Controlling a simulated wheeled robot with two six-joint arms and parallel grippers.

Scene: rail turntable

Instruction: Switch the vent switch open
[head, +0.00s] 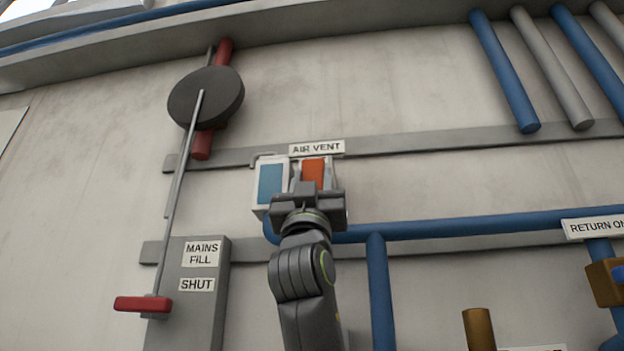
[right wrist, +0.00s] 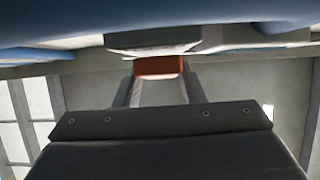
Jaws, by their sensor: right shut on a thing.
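The vent switch is a pale box (head: 259,206) on the wall under the "AIR VENT" label (head: 317,148). It has a blue panel (head: 270,184) on its left and an orange-red part (head: 313,172) on its right. My right gripper (head: 312,180) reaches up from below, with its fingers on either side of the orange-red part. In the right wrist view the fingers (right wrist: 158,88) are shut on this orange-red part (right wrist: 158,67). The gripper's body hides the lower right of the switch. My left gripper is in neither view.
A red-handled lever (head: 143,304) on a long rod hangs at the left, by a grey box marked "MAINS FILL" and "SHUT" (head: 197,285). A blue pipe (head: 450,225) runs right from behind my right gripper. A brass post (head: 479,328) stands lower right.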

